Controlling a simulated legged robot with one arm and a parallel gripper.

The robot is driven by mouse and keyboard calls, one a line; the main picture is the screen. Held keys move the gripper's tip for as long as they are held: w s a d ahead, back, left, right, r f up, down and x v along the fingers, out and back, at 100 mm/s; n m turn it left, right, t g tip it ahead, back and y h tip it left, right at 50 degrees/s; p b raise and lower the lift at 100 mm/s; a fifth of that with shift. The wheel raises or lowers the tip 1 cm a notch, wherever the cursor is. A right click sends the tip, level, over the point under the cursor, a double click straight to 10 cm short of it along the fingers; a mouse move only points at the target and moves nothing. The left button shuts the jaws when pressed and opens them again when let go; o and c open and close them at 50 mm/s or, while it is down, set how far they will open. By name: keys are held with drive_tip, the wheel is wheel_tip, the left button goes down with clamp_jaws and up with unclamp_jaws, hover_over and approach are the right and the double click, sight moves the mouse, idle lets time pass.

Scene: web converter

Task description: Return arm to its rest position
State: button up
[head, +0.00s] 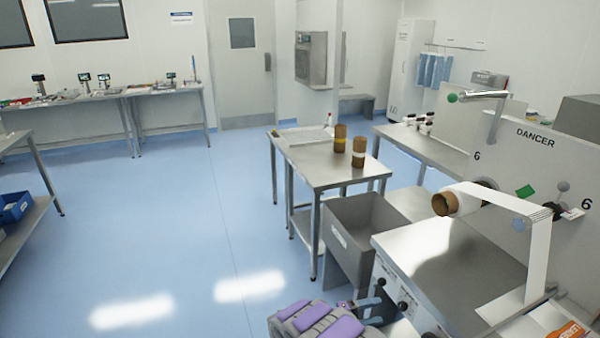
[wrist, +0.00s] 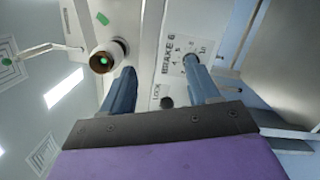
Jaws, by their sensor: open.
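My arm, with purple covers (head: 318,318), shows at the bottom of the head view, low beside the front of the steel-topped machine (head: 445,255). My gripper (head: 376,311) is at its right end, near the machine's dark knobs. In the wrist view my gripper (wrist: 158,70) has its two blue fingers apart, with nothing between them. Beyond the fingers is a white panel marked BRAKE 6 (wrist: 170,55) with a dial, and a dark knob (wrist: 167,102). Whether the fingers touch the machine cannot be told.
A grey bin (head: 345,245) stands left of the machine. Behind it is a steel table (head: 318,170) with brown cores (head: 358,152). White web runs from a roll (head: 447,204) on the DANCER panel (head: 540,150). Blue floor (head: 170,220) at left is clear.

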drive_tip(key=s+d+r+m+g+y, duration=0.1)
drive_tip(key=s+d+r+m+g, duration=0.25)
drive_tip(key=s+d+r, duration=0.45)
drive_tip(key=s+d+r+m+g+y, duration=0.1)
drive_tip(key=s+d+r+m+g, duration=0.25)
drive_tip(key=r, duration=0.85)
drive_tip(key=s+a+r+m+g+y, duration=0.1)
drive_tip(key=s+r+g+y, duration=0.15)
drive_tip(key=s, duration=0.45)
drive_tip(key=s+a+r+g+y, duration=0.1)
drive_tip(key=s+r+y, duration=0.2)
drive_tip(key=s, duration=0.5)
drive_tip(key=s+a+n+t+y, duration=0.1)
drive_tip(key=s+a+t+y, duration=0.4)
drive_tip(key=s+a+y, duration=0.5)
drive_tip(key=s+a, duration=0.8)
drive_tip(key=shift+n, duration=0.3)
